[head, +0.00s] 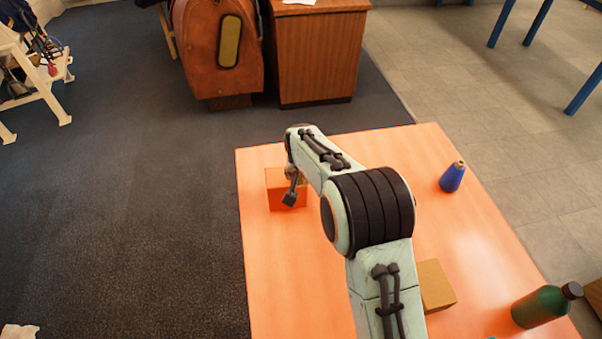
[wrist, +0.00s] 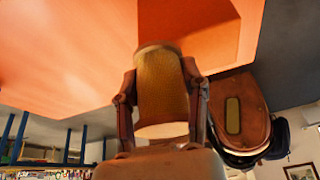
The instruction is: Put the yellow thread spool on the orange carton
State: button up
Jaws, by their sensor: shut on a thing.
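The orange carton (head: 274,192) stands at the far left of the orange table. It also shows in the wrist view as a darker orange block (wrist: 195,22). The yellow thread spool (wrist: 162,98) is between the two fingers of my gripper (wrist: 160,88), which is shut on it. In the wrist view, the spool's far end overlaps the carton's edge region. In the head view, my gripper (head: 291,190) is at the carton, and my arm hides most of the spool. I cannot tell whether the spool touches the carton.
A tan box (head: 435,286) is beside my arm, and a green bottle (head: 541,307) stands at the near right. The table's (head: 300,275) left part in front of the carton is clear.

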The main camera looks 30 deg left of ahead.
jog(key=shift+f, duration=0.35)
jog(key=shift+f, duration=0.15)
jog(key=o, duration=1.2)
jog(key=shift+c, duration=0.2)
